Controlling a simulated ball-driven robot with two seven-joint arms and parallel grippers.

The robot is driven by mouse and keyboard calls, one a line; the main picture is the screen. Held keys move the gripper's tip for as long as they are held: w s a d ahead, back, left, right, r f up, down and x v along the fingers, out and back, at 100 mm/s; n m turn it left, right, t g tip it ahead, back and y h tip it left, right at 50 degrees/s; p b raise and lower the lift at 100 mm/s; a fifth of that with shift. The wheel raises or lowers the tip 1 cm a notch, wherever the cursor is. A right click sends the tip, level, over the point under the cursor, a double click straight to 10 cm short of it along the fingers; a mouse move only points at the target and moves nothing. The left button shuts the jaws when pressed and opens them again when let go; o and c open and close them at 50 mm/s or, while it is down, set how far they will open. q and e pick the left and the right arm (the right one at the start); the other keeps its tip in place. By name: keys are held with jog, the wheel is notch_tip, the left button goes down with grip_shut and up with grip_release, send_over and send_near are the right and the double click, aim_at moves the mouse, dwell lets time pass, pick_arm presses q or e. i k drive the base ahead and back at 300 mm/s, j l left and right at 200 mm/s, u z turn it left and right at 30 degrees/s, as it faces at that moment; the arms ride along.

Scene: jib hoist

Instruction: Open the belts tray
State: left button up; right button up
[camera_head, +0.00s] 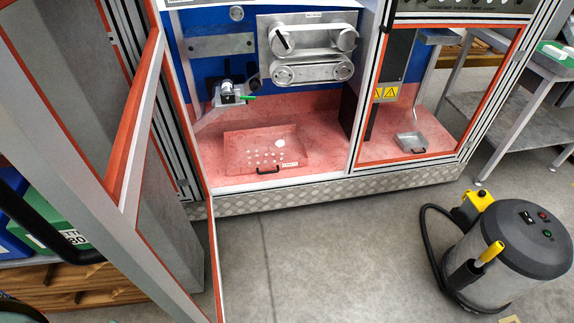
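Neither of my grippers is in view. No tray in view has a label I can read as belts. A wide, low tray or cover (236,151) of see-through reddish look lies on the red floor of the machine's left bay. It has several pale dots, a small white label and a black handle (268,170) at its front edge. A smaller grey metal tray (410,140) with a black handle sits on the floor of the right bay, behind the red-framed opening. I cannot tell which of them is the belts tray.
A red-edged door (140,130) stands swung open at the left. A round grey machine (515,250) with a black hose stands at the lower right. The middle floor is clear.

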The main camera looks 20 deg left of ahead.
aim_at(254, 149)
jog(key=i+l, duration=0.15)
jog(key=i, duration=0.4)
jog(key=i+l, duration=0.2)
jog(key=i, duration=0.35)
jog(key=i+j, duration=0.25)
jog(key=j, duration=0.15)
jog(key=i+j, duration=0.55)
jog(key=j, duration=0.25)
jog(key=i+j, duration=0.3)
jog(key=j, duration=0.15)
